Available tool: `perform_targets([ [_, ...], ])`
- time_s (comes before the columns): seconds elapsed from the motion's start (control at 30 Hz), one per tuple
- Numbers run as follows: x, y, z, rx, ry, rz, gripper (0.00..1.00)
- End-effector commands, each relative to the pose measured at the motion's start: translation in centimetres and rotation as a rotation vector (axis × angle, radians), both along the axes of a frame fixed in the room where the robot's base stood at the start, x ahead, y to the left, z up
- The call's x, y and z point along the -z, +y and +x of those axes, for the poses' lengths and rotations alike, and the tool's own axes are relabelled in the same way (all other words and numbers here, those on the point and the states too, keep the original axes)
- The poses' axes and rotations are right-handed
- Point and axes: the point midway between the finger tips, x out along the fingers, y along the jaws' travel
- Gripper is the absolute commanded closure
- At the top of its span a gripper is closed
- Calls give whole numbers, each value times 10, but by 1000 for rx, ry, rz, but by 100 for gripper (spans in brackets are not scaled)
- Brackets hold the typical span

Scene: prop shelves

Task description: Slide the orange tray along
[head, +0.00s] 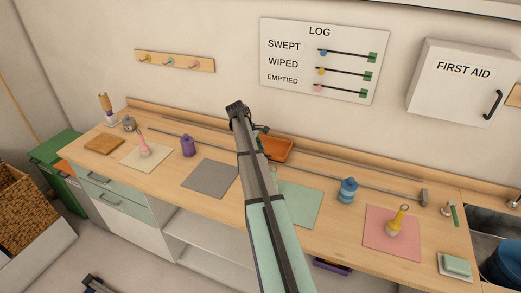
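The orange tray (277,146) sits toward the back of the wooden counter, beside a thin grey rail that runs along the counter. My arm crosses in front of the tray's left part and hides some of it. My gripper (237,107) is at the end of the raised arm, up and to the left of the tray in the picture. It looks apart from the tray, against the wall behind. Its fingers are dark and small here, so I cannot tell whether they are open or shut.
On the counter (165,180) are a purple canister (188,147), a grey mat (209,179), a mint mat (309,206), a blue canister (348,189) and a pink mat (378,241) bearing a yellow object (396,222). A sink (489,222) is at right.

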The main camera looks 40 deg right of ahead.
Motion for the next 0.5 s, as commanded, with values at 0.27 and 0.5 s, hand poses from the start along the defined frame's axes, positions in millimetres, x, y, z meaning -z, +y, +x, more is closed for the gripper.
perform_targets([
  [0.27, 12, -5, -4, 0, 0, 0, 76],
  [0.5, 12, -4, -4, 0, 0, 0, 87],
])
